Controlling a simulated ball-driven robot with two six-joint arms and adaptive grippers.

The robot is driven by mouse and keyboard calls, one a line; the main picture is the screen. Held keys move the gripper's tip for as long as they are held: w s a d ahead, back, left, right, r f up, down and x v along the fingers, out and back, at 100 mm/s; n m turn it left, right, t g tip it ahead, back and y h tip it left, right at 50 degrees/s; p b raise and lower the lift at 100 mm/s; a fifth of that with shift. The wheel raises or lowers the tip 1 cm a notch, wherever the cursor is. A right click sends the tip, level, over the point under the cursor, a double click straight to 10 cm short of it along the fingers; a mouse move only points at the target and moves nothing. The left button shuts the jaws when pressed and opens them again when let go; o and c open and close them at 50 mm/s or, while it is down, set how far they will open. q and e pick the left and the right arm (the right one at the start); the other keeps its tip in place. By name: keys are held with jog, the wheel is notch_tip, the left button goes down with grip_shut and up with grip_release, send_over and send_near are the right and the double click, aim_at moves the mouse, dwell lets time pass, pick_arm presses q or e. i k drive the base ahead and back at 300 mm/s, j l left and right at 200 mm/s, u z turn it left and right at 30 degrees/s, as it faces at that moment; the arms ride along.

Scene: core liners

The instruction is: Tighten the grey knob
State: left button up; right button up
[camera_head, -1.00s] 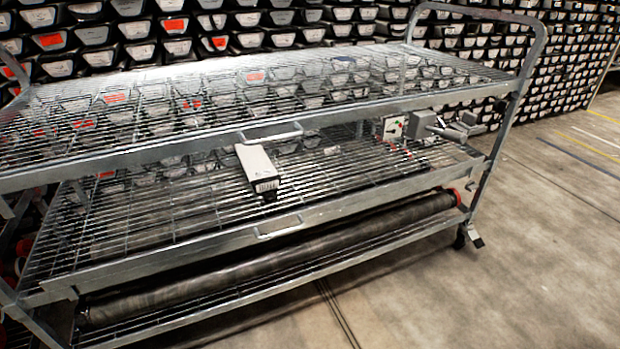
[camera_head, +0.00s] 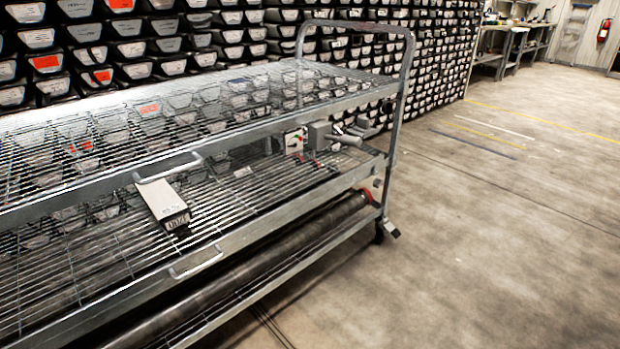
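A grey device (camera_head: 319,135) sits at the right end of the cart's middle shelf. A short grey rounded part (camera_head: 346,139) sticks out to its right. This may be the grey knob, but it is too small to tell, and I cannot see how tight it is. A pale panel with small red and green spots (camera_head: 294,141) is on the device's left side. Neither of my grippers is in view.
A metal wire-shelf cart (camera_head: 250,235) fills the left and middle, with an upright end handle (camera_head: 402,95). A grey box with a label (camera_head: 163,205) is at its front. Stacked bins line the wall behind. The floor (camera_head: 480,250) to the right is clear.

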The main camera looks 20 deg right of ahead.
aim_at(378, 183)
jog(key=i+l+u, duration=0.1)
jog(key=l, duration=0.3)
jog(key=i+l+u, duration=0.25)
jog(key=l, duration=0.55)
jog(key=i+l+u, duration=0.1)
jog(key=l, duration=0.3)
jog(key=i, duration=0.1)
